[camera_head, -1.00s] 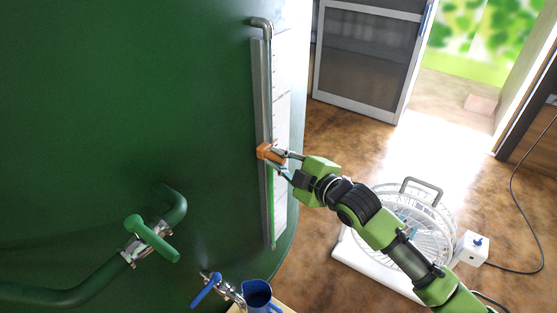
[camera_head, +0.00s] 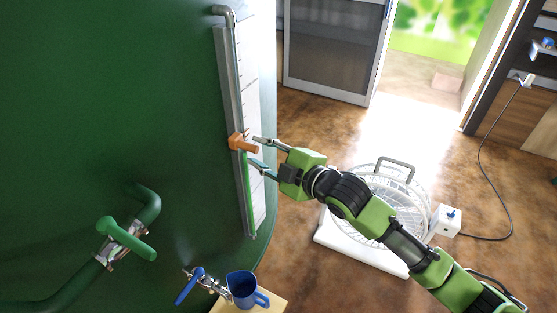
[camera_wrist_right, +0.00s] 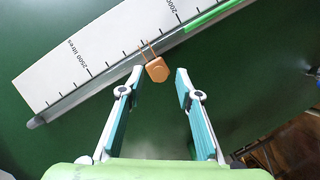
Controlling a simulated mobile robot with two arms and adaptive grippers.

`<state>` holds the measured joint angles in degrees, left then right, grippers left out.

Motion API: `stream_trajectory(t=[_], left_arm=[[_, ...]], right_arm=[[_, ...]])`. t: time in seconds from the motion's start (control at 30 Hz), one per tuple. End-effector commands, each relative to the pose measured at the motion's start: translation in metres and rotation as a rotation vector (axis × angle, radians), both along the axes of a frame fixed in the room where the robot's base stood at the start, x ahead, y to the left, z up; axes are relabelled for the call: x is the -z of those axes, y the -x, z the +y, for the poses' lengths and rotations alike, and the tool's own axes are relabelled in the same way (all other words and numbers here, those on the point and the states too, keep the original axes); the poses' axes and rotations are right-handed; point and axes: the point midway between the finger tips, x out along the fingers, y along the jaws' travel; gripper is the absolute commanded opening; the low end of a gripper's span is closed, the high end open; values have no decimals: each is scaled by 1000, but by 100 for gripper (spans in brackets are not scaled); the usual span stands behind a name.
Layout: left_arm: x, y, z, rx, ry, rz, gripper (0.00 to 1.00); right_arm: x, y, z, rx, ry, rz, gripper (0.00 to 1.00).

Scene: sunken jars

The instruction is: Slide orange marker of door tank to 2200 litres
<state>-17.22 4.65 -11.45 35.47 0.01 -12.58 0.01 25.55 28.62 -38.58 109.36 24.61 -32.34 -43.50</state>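The orange marker (camera_head: 240,142) sits on the grey gauge rail of the dark green tank (camera_head: 110,90), beside a white scale. In the right wrist view the marker (camera_wrist_right: 157,69) is on the rail between the printed 2500 litres and 2000 labels; I cannot read its exact value. A green strip (camera_head: 248,195) shows in the gauge below the marker. My right gripper (camera_head: 260,153) is open, close to the marker. In the right wrist view its fingers (camera_wrist_right: 159,78) are spread, one to each side of the marker, with gaps and no visible grip. My left gripper is out of view.
A white fan (camera_head: 385,200) stands on the floor behind my right arm. A blue jug (camera_head: 243,289) stands on a small wooden stand below the gauge, beside a blue-handled tap (camera_head: 190,288). A green-handled valve (camera_head: 125,238) sticks out from the tank at left.

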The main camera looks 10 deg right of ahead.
Motion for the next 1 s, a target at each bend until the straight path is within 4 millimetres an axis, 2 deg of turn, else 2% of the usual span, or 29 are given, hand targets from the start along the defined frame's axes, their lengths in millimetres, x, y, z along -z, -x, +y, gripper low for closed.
stream_trajectory(t=[0.2, 0.4, 0.6, 1.0], left_arm=[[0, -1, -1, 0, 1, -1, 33], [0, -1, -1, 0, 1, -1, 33], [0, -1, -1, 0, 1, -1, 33], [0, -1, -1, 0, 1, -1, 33]], right_arm=[[-9, 35, -28, 1, 4, 0, 32], [-15, 57, -45, 1, 2, 0, 32], [-18, 64, -50, 1, 1, -1, 32], [-18, 64, -49, 1, 0, -1, 32]])
